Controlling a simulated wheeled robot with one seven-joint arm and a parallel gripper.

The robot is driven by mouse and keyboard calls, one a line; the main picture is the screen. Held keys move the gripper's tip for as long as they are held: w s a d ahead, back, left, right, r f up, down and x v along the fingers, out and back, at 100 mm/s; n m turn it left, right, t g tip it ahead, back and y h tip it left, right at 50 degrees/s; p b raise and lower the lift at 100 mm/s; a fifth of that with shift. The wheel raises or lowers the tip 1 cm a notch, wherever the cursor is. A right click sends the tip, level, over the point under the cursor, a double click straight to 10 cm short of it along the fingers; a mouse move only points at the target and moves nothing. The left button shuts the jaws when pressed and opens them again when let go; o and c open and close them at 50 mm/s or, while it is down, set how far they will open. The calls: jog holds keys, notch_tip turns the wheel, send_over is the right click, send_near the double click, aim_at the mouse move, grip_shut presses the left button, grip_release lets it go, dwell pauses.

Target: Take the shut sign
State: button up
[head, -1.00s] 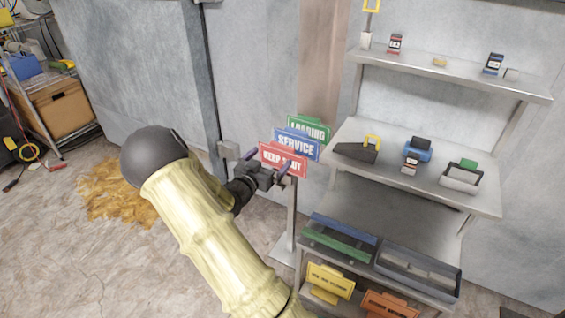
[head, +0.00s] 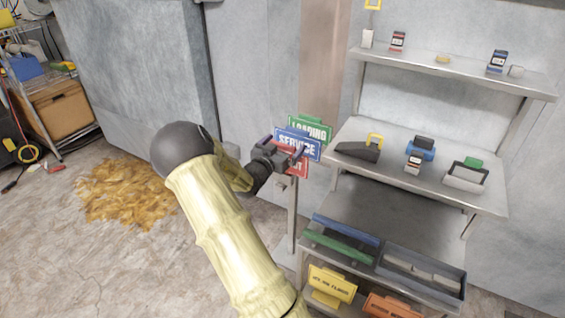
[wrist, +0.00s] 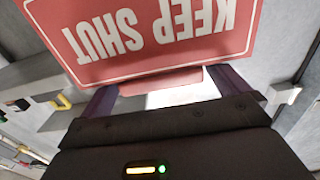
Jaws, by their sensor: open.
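The red KEEP SHUT sign (wrist: 150,35) fills the top of the wrist view, upside down, with its tab between my two fingers. In the head view the red sign (head: 296,168) hangs lowest and nearest on a stand, mostly hidden behind my gripper. My gripper (head: 287,150) is open in front of the signs, and its spread purple fingers (wrist: 165,90) flank the tab. I cannot tell whether they touch it.
Metal shelves (head: 395,187) with small devices stand close on the right. Bins and a yellow sign (head: 331,283) sit low there. A yellow-brown spill (head: 125,192) lies on the floor at left. A storage rack (head: 60,110) stands at far left.

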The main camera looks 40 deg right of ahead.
dwell(0.5)
jog(key=c, duration=1.2)
jog(key=shift+c, duration=0.2)
jog(key=shift+r, duration=0.15)
notch_tip(320, 180, up, 10)
jog(key=p, duration=0.3)
jog(key=shift+p, duration=0.4)
